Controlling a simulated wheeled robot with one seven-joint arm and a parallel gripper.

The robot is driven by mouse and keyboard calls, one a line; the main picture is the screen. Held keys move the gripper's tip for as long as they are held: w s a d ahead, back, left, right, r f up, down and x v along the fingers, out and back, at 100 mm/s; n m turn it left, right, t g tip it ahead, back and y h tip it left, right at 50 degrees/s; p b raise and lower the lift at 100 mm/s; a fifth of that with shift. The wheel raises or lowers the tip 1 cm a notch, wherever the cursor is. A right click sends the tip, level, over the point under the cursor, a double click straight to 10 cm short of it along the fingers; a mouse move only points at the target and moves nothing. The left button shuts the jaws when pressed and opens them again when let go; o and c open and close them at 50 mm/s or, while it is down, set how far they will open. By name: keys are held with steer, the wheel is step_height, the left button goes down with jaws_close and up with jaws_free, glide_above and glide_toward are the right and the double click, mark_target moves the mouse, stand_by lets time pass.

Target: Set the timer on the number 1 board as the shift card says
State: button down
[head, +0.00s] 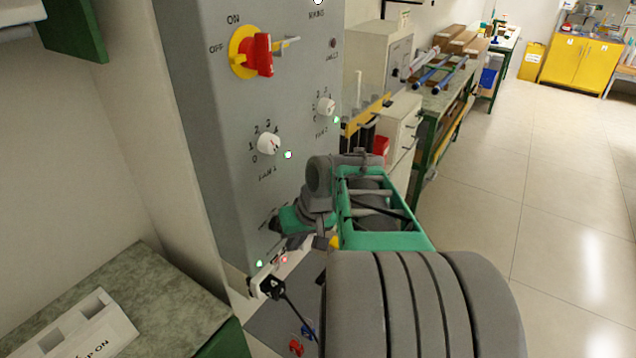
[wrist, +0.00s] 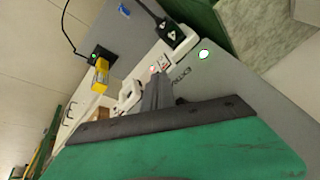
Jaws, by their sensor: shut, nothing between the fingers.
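A grey board (head: 215,120) stands upright at the centre-left of the head view. It carries a red-and-yellow OFF/ON switch (head: 252,53), a white dial marked FAN 1 (head: 268,144) and a white dial marked FAN 2 (head: 325,106). I cannot tell whether it is the number 1 board. My gripper (head: 274,224) is at the lower part of this board, partly covering the lettering there. In the wrist view my gripper (wrist: 157,82) is shut and empty, close to the board's face. I cannot make out a timer or a readable shift card.
A black plug with a cable (head: 268,287) is below the board. A yellow plug (wrist: 100,75) shows in the wrist view. A worktop (head: 185,310) with a white block (head: 85,330) is at lower left. A bench with rods (head: 440,98) is behind. Open floor (head: 570,220) lies right.

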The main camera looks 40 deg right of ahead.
steer(key=s+d+r+m+t, duration=0.1)
steer(key=d+r+t, duration=0.1)
steer(key=d, duration=0.7)
steer(key=s+d+r+t+p, duration=0.1)
steer(key=s+d+t, duration=0.1)
steer(key=d, duration=0.7)
steer(key=shift+d+r+m+y, duration=0.4)
steer(key=shift+w, duration=0.1)
steer(key=w+a, duration=0.3)
steer(key=w, duration=0.5)
steer(key=shift+w, duration=0.15)
stand_by(0.3)
steer(key=shift+w+a, duration=0.15)
steer(key=shift+w, duration=0.2)
